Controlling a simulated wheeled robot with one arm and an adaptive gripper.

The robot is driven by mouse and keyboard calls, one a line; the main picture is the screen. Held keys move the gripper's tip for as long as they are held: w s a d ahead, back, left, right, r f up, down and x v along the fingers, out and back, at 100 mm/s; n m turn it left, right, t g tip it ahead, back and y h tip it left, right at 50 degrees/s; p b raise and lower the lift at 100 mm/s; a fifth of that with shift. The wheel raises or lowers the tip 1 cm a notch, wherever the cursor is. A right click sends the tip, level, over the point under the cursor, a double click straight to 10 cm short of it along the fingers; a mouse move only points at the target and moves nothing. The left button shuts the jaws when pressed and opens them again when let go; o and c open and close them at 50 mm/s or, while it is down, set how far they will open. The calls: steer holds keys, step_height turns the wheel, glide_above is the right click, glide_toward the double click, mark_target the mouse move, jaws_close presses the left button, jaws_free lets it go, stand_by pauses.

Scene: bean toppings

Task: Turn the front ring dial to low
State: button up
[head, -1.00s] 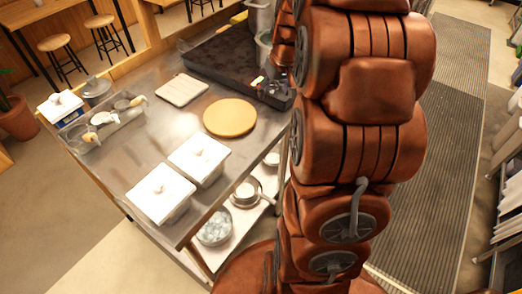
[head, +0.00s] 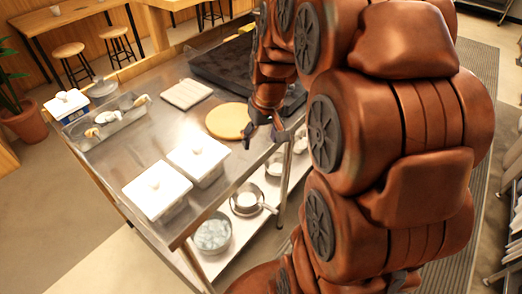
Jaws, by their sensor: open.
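My gripper (head: 263,138) hangs at the end of my copper-coloured arm, by the right edge of the steel counter, next to the round wooden board. Its dark fingers are apart with nothing seen between them. A large black flat-topped unit (head: 215,66) stands at the back of the counter, partly behind my arm. I cannot make out the front ring dial in this view; my arm covers much of the unit's right side.
The steel counter (head: 122,160) holds two white lidded containers (head: 157,190) (head: 198,158), the round wooden board (head: 228,121), a pale square slab (head: 187,94) and a tray of small items (head: 105,118). Pans and bowls (head: 213,232) sit on the shelf below.

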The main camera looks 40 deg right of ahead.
steer(key=shift+s+a+f, duration=0.3)
steer(key=shift+s+a, duration=0.45)
steer(key=shift+s, duration=0.05)
steer(key=s+a+r+n+g+p, duration=0.1)
steer(key=s+a, duration=0.5)
steer(key=s, duration=0.3)
steer(key=s+a+r+n+g+p, duration=0.1)
steer(key=s+a+r+g+p, duration=0.1)
steer(key=s+a, duration=0.4)
steer(key=shift+s+r, duration=0.15)
steer(key=shift+s, duration=2)
